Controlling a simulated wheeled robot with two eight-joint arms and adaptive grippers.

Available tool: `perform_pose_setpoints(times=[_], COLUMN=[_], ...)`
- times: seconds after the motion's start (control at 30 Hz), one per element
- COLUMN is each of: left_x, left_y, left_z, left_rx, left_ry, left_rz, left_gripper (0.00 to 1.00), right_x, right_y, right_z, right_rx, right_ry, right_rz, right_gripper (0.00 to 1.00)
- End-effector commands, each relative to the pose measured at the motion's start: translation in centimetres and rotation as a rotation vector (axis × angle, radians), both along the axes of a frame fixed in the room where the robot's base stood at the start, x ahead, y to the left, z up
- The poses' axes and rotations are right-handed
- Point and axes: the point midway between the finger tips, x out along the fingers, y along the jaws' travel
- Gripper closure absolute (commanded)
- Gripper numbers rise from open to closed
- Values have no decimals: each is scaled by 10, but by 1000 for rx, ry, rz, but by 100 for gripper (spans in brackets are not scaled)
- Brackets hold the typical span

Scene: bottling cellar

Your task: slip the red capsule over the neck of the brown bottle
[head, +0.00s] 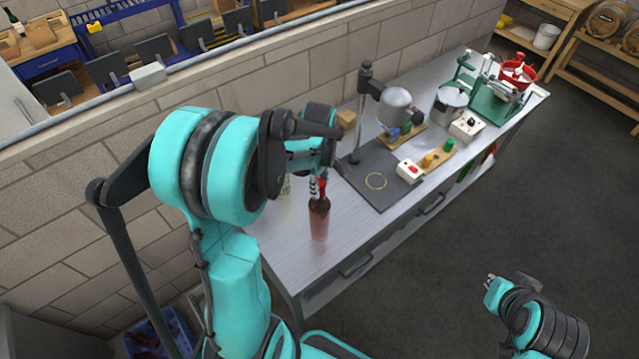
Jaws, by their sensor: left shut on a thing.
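The brown bottle (319,222) stands upright on the near left part of the metal bench. The red capsule (322,184) shows as a small red patch right at the top of the bottle's neck. My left gripper (317,186) comes down from above and is shut on the red capsule, partly covering it. I cannot tell how far the capsule sits over the neck. My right gripper (490,281) is low at the right, over the floor and away from the bench; its fingers are too small to read.
A dark mat (352,168) with a yellow ring lies right of the bottle. Beyond are a white box with a red button (410,171), a wooden strip with coloured pieces (440,157) and a grey dome on a stand (397,104). A brick wall runs behind the bench.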

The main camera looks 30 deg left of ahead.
Motion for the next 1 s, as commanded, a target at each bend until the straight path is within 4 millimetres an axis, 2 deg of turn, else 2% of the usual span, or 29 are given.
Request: perform_pose_setpoints(times=[0.07,0.1,0.17,0.47,0.57,0.67,1.0], left_x=[0,0,0,0,0,0,-1], left_y=[0,0,0,0,0,0,0], left_z=[0,0,0,1,7,21,93], left_rx=[0,0,0,0,0,0,0], left_ry=[0,0,0,0,0,0,0], left_rz=[0,0,0,0,0,0,0], left_gripper=[76,61,45,45,45,45,45], right_x=[0,0,0,0,0,0,0], right_y=[0,0,0,0,0,0,0], right_z=[0,0,0,0,0,0,0], right_rx=[0,0,0,0,0,0,0], right_ry=[0,0,0,0,0,0,0], right_rz=[0,0,0,0,0,0,0], right_gripper=[100,100,100,100,100,100,100])
